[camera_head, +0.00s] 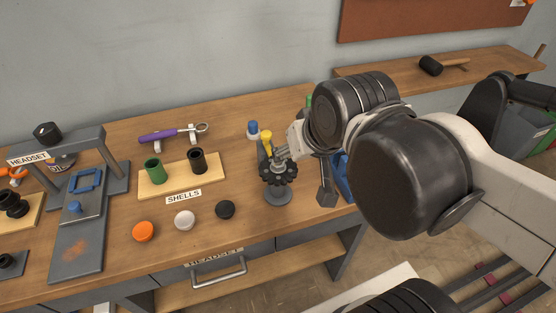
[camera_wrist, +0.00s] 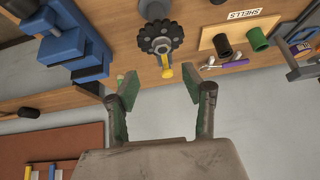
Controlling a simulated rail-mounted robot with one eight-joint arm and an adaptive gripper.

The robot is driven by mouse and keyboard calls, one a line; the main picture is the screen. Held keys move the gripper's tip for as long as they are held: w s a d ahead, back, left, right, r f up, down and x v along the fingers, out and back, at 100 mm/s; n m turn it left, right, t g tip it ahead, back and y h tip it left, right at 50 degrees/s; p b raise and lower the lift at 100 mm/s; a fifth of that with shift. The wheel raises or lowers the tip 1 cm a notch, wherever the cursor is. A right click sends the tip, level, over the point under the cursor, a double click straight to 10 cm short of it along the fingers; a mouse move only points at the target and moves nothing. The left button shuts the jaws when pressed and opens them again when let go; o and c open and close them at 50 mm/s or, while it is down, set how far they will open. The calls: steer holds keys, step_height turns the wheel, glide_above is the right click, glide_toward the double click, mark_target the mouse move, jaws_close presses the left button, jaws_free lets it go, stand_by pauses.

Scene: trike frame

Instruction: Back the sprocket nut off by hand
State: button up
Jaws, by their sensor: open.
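A black toothed sprocket (camera_head: 278,172) sits on a grey round stand at the bench's front right. It also shows at the top of the wrist view (camera_wrist: 158,40). A yellow-ended piece (camera_head: 266,137) sticks out from beside the sprocket; in the wrist view its yellow end (camera_wrist: 166,71) points between my fingers. I cannot make out the sprocket nut as a separate part. My gripper (camera_wrist: 167,96) is open and empty, its two green-padded fingers apart on either side of the yellow end's line. In the head view my gripper (camera_head: 291,146) is close to the sprocket, partly hidden by my wrist.
A blue vise (camera_wrist: 78,48) stands beside the sprocket. A shells board (camera_head: 152,186) holds a green cup and a black cup. Orange, white and black caps (camera_head: 184,220) lie in front. A purple-handled ratchet (camera_head: 165,134) lies behind. A grey headset press (camera_head: 78,235) stands left.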

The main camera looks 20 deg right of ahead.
steer(key=w+r+m+g+p, duration=0.4)
steer(key=w+m+g, duration=0.35)
steer(key=m, duration=0.95)
steer(key=shift+t, duration=0.35)
steer(key=f, duration=1.3)
steer(key=shift+w+a+f+b, duration=0.2)
steer(key=shift+w+f+b, duration=0.05)
steer(key=shift+b, duration=0.1)
steer(key=shift+c, duration=0.5)
jaws_close()
